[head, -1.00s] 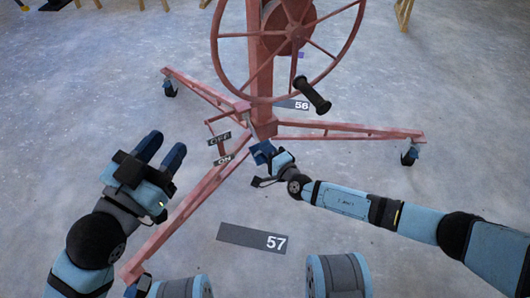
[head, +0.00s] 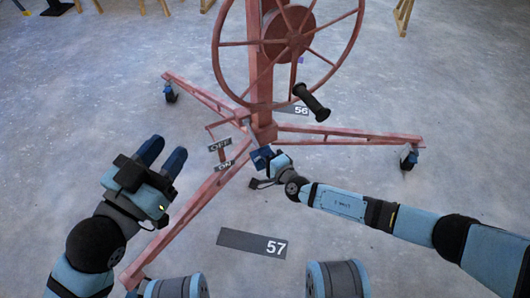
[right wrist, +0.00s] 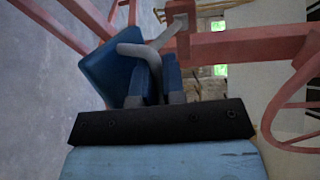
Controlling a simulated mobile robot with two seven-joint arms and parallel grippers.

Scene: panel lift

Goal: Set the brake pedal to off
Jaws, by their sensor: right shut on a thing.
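The red panel lift stands ahead, with an OFF sign (head: 220,146) above an ON sign (head: 224,166) beside its column base. In the right wrist view, a grey bent lever (right wrist: 133,49) runs from a pink bracket, next to a broad blue pad (right wrist: 107,72); this seems to be the brake pedal. Its setting cannot be told. My right gripper (head: 266,157) is low at the column base. In its wrist view the fingers (right wrist: 157,82) are shut on the lever. My left gripper (head: 163,155) is open and empty, left of the signs.
The lift's pink legs spread on casters (head: 409,158); one leg (head: 185,220) runs toward me between my left gripper and the 57 floor plate (head: 250,243). The large handwheel (head: 288,42) with its black handle (head: 312,101) overhangs the base.

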